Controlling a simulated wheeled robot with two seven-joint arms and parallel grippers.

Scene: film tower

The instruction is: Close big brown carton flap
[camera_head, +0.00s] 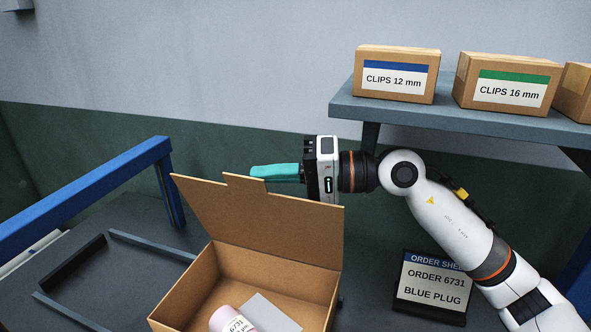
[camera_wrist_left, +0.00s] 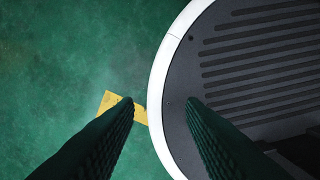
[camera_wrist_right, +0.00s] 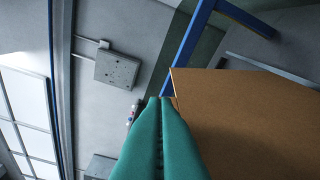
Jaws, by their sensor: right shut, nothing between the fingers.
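The big brown carton (camera_head: 285,255) stands open on the dark table. Its flap (camera_head: 270,215) is raised at the back edge, with a tab on its top edge. The flap's brown face also fills the right of the right wrist view (camera_wrist_right: 245,120). My right gripper (camera_head: 254,172) is shut and empty, its teal fingers at the flap's top edge, on the far side. In the right wrist view its closed fingertips (camera_wrist_right: 160,101) are by the flap's edge; I cannot tell if they touch. My left gripper (camera_wrist_left: 158,102) is open and empty, above the green floor.
Inside the carton are a labelled bottle (camera_head: 232,320) and a grey sheet (camera_head: 270,313). A shelf (camera_head: 460,118) with labelled clip boxes (camera_head: 395,75) hangs at the right. An order sheet stand (camera_head: 432,285) stands below it. A blue rail (camera_head: 90,190) runs at left.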

